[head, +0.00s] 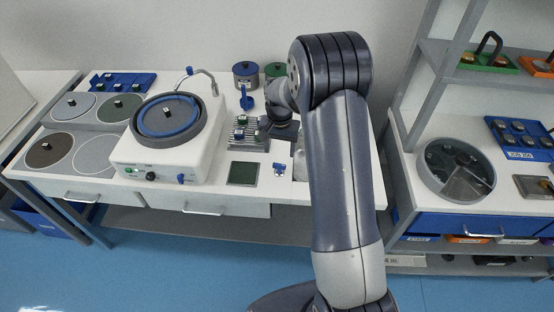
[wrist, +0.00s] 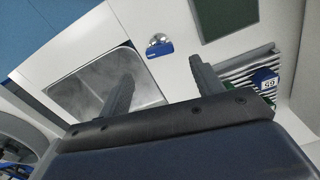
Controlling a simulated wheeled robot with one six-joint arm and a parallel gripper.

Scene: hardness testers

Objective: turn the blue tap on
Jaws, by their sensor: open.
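Several blue fittings could be the tap. A small blue handle (head: 181,179) sits on the front right of the white polishing machine (head: 130,178). A blue piece (head: 189,71) is at the end of the curved grey spout above that machine. A blue fitting (head: 246,98) is on the front of a grey and blue canister (head: 244,74) at the back. I cannot tell which is meant or its state. My gripper (wrist: 160,85) is open and empty, pointing down at the white bench. In the head view it is mostly hidden behind my arm, right of the machine.
Below my gripper are a steel basin (wrist: 72,84), a small blue and silver piece (wrist: 160,46) and a dark green pad (wrist: 226,14). A slotted rack (head: 247,135) stands between the machine and my arm. A shelf unit (head: 420,100) is on the right.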

